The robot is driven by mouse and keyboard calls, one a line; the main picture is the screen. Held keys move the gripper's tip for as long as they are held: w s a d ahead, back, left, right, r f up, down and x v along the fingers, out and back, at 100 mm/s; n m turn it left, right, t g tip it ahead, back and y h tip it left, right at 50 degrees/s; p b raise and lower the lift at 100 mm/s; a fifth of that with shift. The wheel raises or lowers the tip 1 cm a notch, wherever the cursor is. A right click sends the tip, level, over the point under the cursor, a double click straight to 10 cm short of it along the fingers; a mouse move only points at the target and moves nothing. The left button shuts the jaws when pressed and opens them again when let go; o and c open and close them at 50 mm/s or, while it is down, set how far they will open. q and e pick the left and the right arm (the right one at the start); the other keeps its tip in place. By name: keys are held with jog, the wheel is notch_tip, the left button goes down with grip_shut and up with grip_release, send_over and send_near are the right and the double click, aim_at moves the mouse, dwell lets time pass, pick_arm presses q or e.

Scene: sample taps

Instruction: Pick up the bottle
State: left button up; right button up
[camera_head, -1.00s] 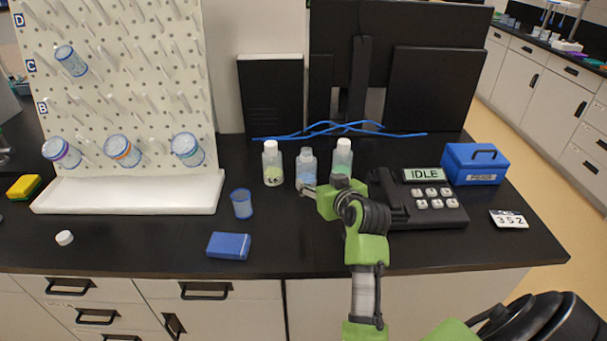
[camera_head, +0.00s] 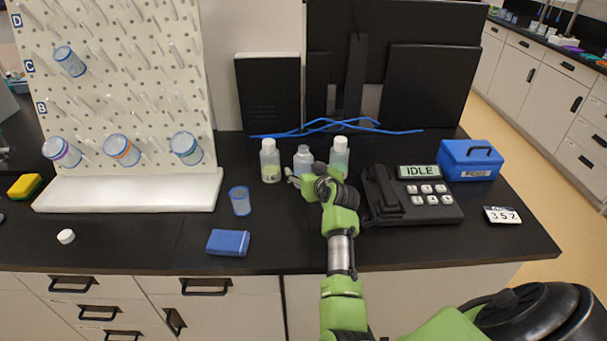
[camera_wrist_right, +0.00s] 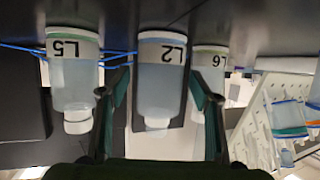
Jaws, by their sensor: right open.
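Three small bottles with white caps stand in a row at the back of the black bench. The left one (camera_head: 270,163) holds something yellow-green, the middle one (camera_head: 303,160) looks pale blue, and the right one (camera_head: 340,153) is pale green. My right gripper (camera_head: 297,177) is at the front of the middle bottle and partly hides it. The upside-down wrist view shows my open fingers (camera_wrist_right: 162,100) on either side of the bottle labelled L2 (camera_wrist_right: 161,80), with bottles L5 (camera_wrist_right: 74,83) and L6 (camera_wrist_right: 208,62) outside them. My left gripper is not in view.
A phone-like device reading IDLE (camera_head: 418,172) stands close to the right of my gripper. A blue cup (camera_head: 239,201) and a blue box (camera_head: 228,243) are to the left. A white pegboard (camera_head: 125,90) holds jars. Blue cables (camera_head: 335,126) lie behind the bottles.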

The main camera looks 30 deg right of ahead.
jog(key=shift+x, duration=0.8)
jog(key=c, duration=1.2)
jog(key=shift+r, duration=0.25)
